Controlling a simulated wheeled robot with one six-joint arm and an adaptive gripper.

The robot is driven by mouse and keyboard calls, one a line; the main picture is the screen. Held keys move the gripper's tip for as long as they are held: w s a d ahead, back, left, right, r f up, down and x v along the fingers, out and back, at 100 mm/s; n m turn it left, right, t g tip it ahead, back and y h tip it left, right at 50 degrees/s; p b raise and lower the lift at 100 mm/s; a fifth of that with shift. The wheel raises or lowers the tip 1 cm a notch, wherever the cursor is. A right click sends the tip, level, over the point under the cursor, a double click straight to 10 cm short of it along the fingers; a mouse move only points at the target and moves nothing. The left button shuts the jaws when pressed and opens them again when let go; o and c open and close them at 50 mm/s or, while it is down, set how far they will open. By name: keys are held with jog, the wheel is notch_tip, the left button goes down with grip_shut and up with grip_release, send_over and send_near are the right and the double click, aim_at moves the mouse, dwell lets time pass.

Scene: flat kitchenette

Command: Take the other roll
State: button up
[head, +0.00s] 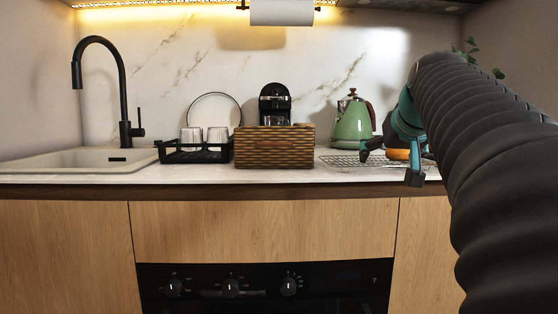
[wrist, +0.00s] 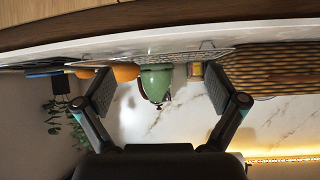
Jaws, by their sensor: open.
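An orange-brown rounded thing, apparently a roll (head: 398,154), lies on the wire rack (head: 345,160) at the counter's right, partly hidden behind my gripper (head: 390,164). In the wrist view, which is upside down, an orange rounded shape (wrist: 126,73) shows beside the left finger, and more orange (wrist: 84,74) shows on that finger's other side. I cannot tell whether these are one roll or two. My gripper (wrist: 158,92) is open and empty, at the counter's front edge by the rack. The woven basket (head: 275,148) stands left of the rack; its inside is hidden.
A green kettle (head: 352,122) stands behind the rack. A coffee machine (head: 275,102) is behind the basket. A black dish rack (head: 180,150) with glasses and the sink (head: 75,158) are left. A white paper roll (head: 282,12) hangs above. A small box (wrist: 195,70) shows near the kettle.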

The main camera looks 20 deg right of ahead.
jog(key=h+b, duration=0.1)
jog(key=h, duration=0.1)
send_near(400, 152)
jog(key=s, duration=0.2)
jog(key=shift+m+t, duration=0.3)
jog(key=shift+m, duration=0.1)
jog(key=x, duration=0.7)
jog(key=shift+w+d+r+b, duration=0.2)
jog(key=shift+w+r+b, duration=0.05)
jog(key=shift+w+b, duration=0.1)
jog(key=shift+x, duration=2.65)
jog(key=shift+w+r, duration=0.1)
jog(key=c, duration=1.2)
